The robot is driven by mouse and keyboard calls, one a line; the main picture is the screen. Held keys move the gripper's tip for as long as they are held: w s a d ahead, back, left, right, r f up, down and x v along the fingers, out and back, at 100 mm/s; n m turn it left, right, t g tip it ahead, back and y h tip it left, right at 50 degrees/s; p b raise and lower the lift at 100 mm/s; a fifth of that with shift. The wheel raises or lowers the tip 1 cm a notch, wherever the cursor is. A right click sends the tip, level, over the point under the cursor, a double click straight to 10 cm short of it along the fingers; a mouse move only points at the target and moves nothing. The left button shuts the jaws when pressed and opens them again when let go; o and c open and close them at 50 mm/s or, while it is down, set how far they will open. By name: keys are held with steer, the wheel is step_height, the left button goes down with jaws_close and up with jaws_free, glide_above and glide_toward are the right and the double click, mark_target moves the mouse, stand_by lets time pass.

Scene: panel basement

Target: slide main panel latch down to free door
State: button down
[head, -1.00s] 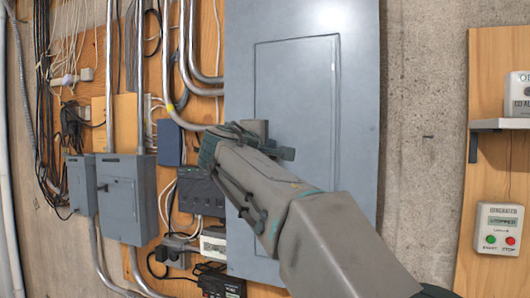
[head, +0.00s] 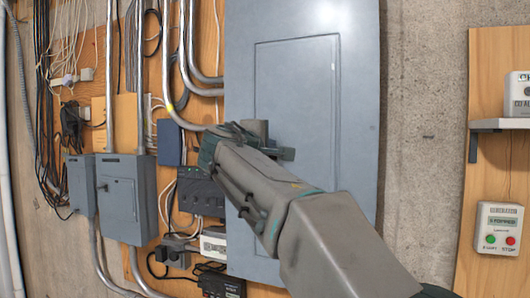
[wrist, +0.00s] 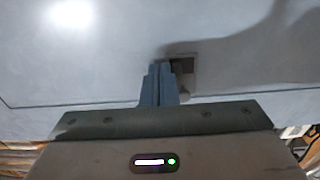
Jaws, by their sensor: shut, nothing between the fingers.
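The large grey main panel (head: 305,20) hangs on the wall, with its door (head: 297,95) outlined by a thin seam and closed. In the head view my gripper (head: 252,133) is in front of the door's left edge, and my wrist and forearm cover the area below it. In the wrist view my gripper's fingers (wrist: 159,84) are together with nothing between them. Just right of the fingertips is a small square latch plate (wrist: 184,64) near the door seam, partly hidden by the fingers. I cannot tell whether the fingers touch the latch.
Smaller grey boxes (head: 128,200) with conduits are on the plywood at left. Black and white devices (head: 200,190) sit close to the panel's left side. At right, a wooden board holds a shelf (head: 500,125) and a control box with buttons (head: 499,228).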

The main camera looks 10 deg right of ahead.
steer(key=shift+f+b, duration=0.7)
stand_by(0.6)
steer(key=shift+r, duration=0.25)
stand_by(0.5)
steer(key=b+v, duration=0.2)
steer(key=v, duration=0.5)
stand_by(0.3)
